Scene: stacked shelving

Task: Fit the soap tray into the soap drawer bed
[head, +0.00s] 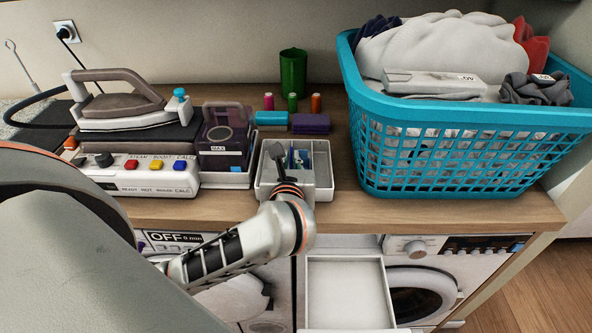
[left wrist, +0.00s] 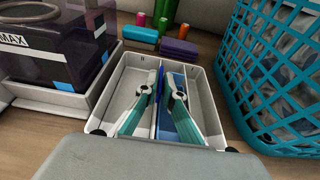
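The soap tray (head: 322,168) is a pale grey open box with compartments and a blue part inside, standing on the wooden counter. It also shows in the left wrist view (left wrist: 125,78). My left gripper (left wrist: 162,90) reaches down into it, its two teal-padded fingers apart on either side of an upright blue divider. I see no firm contact with the divider. In the head view my left wrist hides the tray's near left part. The soap drawer bed (head: 345,265) is an empty white drawer, pulled out from the machine front below the counter. My right gripper is not in view.
A blue laundry basket (head: 450,155) stands close right of the tray, and a dark tank marked MAX (head: 222,135) close left. A round washer door (head: 420,292) is beside the drawer.

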